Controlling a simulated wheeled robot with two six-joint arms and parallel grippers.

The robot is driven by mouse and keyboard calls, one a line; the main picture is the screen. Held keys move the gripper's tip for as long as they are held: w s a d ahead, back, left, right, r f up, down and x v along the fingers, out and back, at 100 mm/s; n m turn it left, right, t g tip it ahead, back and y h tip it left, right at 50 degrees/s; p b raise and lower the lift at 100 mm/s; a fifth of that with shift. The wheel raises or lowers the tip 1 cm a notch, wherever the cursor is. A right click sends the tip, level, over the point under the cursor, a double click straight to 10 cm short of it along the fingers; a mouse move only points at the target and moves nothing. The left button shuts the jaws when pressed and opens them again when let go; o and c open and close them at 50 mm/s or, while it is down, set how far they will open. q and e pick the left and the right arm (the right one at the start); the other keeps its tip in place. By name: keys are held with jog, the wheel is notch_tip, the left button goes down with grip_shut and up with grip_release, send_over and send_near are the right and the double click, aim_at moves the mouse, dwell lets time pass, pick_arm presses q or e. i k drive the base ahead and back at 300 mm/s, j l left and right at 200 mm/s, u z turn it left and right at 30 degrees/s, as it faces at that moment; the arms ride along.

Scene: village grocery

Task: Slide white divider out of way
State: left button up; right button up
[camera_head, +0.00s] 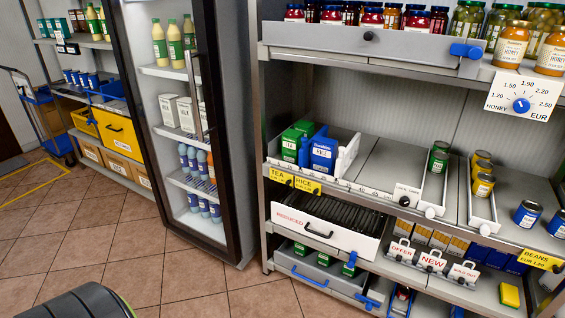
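Round knobs show at the front of the second and third. Neither of my grippers is in view.
Blue cans (527,214) stand at the right. A white-fronted drawer (323,229) sits below. A glass-door fridge (190,130) is at the left, with tiled floor (100,230) before it.

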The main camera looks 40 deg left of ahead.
aim_at(347, 155)
jog(key=j+u, duration=0.1)
jog(key=u, duration=0.7)
